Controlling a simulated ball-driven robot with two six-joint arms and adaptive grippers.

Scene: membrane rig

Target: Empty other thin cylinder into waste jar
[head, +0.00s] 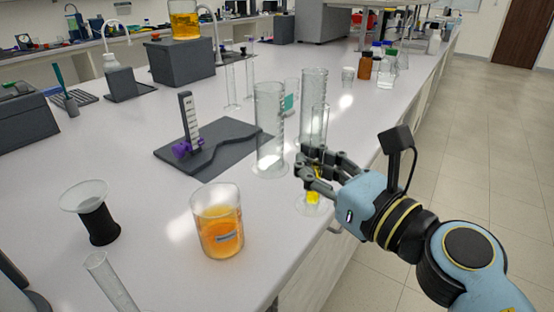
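A thin glass cylinder (320,121) with yellow liquid (313,197) near its foot stands at the right table edge. My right gripper (304,163) has its fingers around the middle of this cylinder. Whether they press on the glass I cannot tell. A glass jar (217,235) of orange liquid, with a label, stands to the left and nearer. The label is too small to read. Another thin glass tube (110,281) shows at the lower left, cut off by the frame; it looks empty. My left gripper is not in view.
Two wide glass cylinders (270,130) (313,88) stand close behind the gripper. A dark tray (213,150) with a scale upright lies left of them. A funnel in a black holder (98,217) stands at the left. The white table (150,260) is clear around the jar.

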